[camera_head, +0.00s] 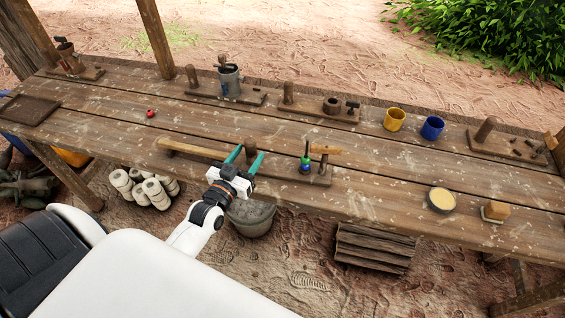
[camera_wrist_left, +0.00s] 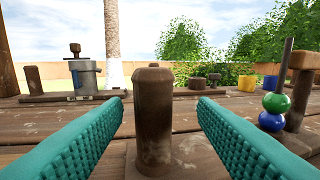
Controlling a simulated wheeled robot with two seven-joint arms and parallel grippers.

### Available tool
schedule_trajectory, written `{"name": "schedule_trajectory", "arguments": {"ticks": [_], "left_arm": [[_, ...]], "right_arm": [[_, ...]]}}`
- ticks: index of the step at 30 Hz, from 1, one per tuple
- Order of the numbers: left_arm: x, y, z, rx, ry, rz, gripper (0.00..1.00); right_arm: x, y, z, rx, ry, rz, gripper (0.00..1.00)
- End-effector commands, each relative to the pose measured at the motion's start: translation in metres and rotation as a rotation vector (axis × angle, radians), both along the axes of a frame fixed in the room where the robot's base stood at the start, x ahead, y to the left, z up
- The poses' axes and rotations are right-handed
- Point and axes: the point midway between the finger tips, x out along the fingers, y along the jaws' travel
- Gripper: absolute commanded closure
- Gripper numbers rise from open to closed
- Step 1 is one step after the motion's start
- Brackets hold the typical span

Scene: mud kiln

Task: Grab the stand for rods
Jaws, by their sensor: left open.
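The stand for rods (camera_head: 320,181) is a dark wooden board with posts near the table's front edge. Its thick brown post (camera_wrist_left: 153,118) stands upright between the fingers of my left gripper in the left wrist view, with space on both sides. My left gripper (camera_head: 246,158) has teal fingers, open and around the post without visibly closing on it. At the stand's right end is a thin dark rod (camera_wrist_left: 287,68) with a green ball (camera_wrist_left: 276,102) and a blue ball (camera_wrist_left: 271,121) beside a wooden upright (camera_wrist_left: 300,92). My right gripper is not in view.
A long wooden bar (camera_head: 190,149) lies left of my gripper. Similar stands line the back edge, one with a metal cup (camera_head: 229,80). A yellow mug (camera_head: 394,119), a blue mug (camera_head: 432,128) and a round dish (camera_head: 441,199) are to the right. The table's middle is mostly clear.

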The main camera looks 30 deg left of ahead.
Motion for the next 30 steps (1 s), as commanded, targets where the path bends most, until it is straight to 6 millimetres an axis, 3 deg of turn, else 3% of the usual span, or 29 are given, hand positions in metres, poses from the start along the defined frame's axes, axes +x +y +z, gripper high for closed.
{"name": "schedule_trajectory", "arguments": {"ticks": [12, 22, 30], "left_arm": [[0.049, 0.009, -0.001, 0.001, 0.0, -0.001, 0.47], [0.055, 0.01, -0.002, 0.001, 0.002, -0.001, 0.47], [0.055, 0.009, -0.002, 0.001, 0.002, -0.001, 0.91]], "right_arm": [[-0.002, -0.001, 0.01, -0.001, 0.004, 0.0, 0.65], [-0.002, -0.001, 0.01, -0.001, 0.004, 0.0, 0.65], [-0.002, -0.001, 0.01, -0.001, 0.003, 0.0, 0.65]]}}
